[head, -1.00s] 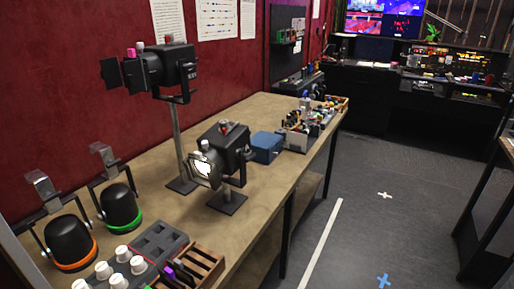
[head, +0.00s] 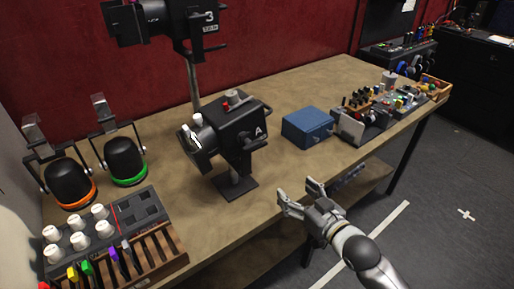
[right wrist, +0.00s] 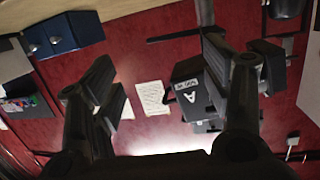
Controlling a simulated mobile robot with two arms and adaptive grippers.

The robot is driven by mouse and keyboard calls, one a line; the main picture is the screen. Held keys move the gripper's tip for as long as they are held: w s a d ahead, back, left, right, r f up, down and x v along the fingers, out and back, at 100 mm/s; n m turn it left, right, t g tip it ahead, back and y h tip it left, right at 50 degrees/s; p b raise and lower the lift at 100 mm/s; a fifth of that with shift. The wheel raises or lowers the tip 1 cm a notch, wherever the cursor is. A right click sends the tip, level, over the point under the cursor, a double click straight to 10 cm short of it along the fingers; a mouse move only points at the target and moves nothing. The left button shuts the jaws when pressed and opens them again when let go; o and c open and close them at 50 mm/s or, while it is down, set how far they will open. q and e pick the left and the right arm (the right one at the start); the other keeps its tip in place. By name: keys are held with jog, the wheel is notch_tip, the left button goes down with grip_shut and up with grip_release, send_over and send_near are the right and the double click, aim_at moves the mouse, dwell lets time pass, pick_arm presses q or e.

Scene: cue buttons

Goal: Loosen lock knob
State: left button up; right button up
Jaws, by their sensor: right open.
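A black stage lamp marked A (head: 232,130) stands on a short post and square base on the workbench. My left gripper is not in view.
A blue box (head: 307,128) and trays of small parts (head: 395,101) lie to the right on the bench (head: 285,175). Two black lamps with orange (head: 72,185) and green (head: 122,158) rims, a white-knob panel (head: 95,228) and a wooden slotted rack (head: 150,255) fill the left.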

aim_at(254, 147)
jog(key=s+a+r+n+y, duration=0.1)
jog(key=s+a+r+y, duration=0.1)
jog(key=r, duration=0.4)
jog(key=s+a+r+n+y, duration=0.1)
jog(key=s+a+r, duration=0.15)
jog(key=r, duration=0.35)
jog(key=shift+t, duration=0.3)
jog(key=p+x, duration=0.2)
jog(key=x, duration=0.7)
jog(key=shift+w+a, duration=0.2)
jog(key=shift+p+x, duration=0.4)
jog(key=shift+x, duration=0.5)
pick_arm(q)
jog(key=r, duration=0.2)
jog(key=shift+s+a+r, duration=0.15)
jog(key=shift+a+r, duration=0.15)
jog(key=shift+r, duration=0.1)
pick_arm(e)
jog(key=shift+c, duration=0.3)
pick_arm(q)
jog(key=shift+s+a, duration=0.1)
pick_arm(e)
jog(key=c, duration=1)
